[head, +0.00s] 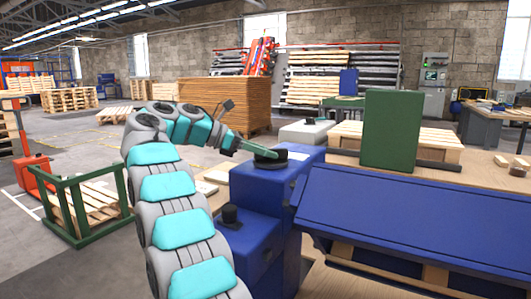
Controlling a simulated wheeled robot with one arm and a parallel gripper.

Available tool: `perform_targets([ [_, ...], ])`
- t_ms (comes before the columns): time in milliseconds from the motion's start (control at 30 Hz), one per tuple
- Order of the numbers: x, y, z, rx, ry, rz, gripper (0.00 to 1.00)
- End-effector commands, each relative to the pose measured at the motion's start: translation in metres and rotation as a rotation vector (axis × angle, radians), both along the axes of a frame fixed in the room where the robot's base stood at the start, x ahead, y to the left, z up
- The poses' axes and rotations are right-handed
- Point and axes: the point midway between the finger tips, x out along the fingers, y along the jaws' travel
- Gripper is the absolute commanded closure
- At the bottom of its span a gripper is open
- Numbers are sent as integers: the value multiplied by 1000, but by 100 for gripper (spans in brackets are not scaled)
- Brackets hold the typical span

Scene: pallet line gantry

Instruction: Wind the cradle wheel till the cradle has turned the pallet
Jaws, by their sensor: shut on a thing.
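A dark round wheel (270,161) lies flat on top of a blue housing (262,190) near the middle of the head view. My gripper (252,148) reaches it from the upper left and is shut at the wheel's rim; the fingertips are small here and the exact grip is hard to see. A long blue panel (415,220), seemingly part of the cradle, slopes across the right foreground. Pale wooden pieces (436,276) show under its lower edge, perhaps the pallet, mostly hidden by the panel.
A black knob (230,214) stands on a lower blue box. A green upright plate (391,131) stands behind the panel, before a wooden pallet (440,143). A green frame (72,213) holding pallets is at the left. Grey floor (75,160) is open beyond it.

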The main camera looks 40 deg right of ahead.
Motion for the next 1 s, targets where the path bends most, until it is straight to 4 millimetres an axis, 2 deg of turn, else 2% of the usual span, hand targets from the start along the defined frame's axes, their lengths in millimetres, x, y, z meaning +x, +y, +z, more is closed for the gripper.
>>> perform_targets([
  [433, -1, -1, 1, -2, -1, -4, 100],
  [467, -1, -1, 1, -2, -1, -4, 69],
  [700, 0, 0, 1, -1, -1, -4, 43],
  [1000, -1, 0, 1, 0, -1, -4, 43],
])
